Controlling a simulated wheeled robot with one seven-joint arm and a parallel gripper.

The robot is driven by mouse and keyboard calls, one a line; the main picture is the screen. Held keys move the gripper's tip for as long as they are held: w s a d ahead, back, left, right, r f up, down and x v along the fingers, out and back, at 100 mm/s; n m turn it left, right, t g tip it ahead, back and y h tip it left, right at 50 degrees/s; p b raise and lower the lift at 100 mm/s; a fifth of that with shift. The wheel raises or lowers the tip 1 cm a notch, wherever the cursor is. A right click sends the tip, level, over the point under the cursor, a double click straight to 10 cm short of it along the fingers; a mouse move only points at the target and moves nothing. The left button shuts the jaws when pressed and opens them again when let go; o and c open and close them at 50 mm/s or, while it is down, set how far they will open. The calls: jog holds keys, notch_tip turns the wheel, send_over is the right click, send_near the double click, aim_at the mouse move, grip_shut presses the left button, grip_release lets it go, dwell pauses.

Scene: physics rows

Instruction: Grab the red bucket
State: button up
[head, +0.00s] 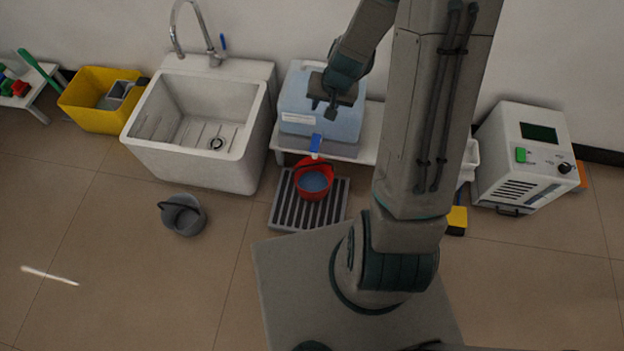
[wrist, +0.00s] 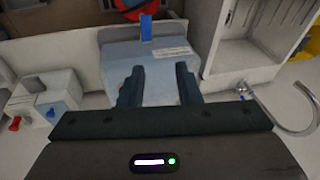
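The red bucket (head: 313,192) stands upright on a dark slatted grate (head: 283,210) on the floor. Something blue, perhaps liquid, shows inside it, and its dark handle lies near the rim. A blue tap (head: 316,143) sits just behind and above it. In the wrist view only part of the red bucket (wrist: 128,4) shows, cut off at the top edge. My gripper (head: 331,108) is over the pale blue container (head: 345,128), behind and above the bucket. In the wrist view the fingers of my gripper (wrist: 158,84) are apart with nothing held between them.
The container rests on a low white stand (head: 368,148). A white sink (head: 190,165) stands to the left, with a grey bucket (head: 183,222) on the floor before it. A yellow crate (head: 88,112) is farther left. A white device (head: 520,165) stands right.

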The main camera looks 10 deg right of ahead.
jog(key=shift+d+f+m+g+h+b, duration=0.2)
jog(key=shift+d+f+m+b, duration=0.5)
jog(key=shift+f+b, duration=4.8)
jog(key=shift+d+f+m+g+h+b, duration=0.2)
jog(key=shift+d+f+m+b, duration=0.5)
jog(key=shift+f, duration=9.75)
jog(key=shift+d+f+m+g+h+b, duration=0.15)
jog(key=shift+d+f+m+b, duration=0.6)
jog(key=shift+f+b, duration=4.6)
jog(key=f+p, duration=0.5)
jog(key=shift+a+f, duration=0.1)
jog(key=shift+a, duration=0.1)
grip_shut()
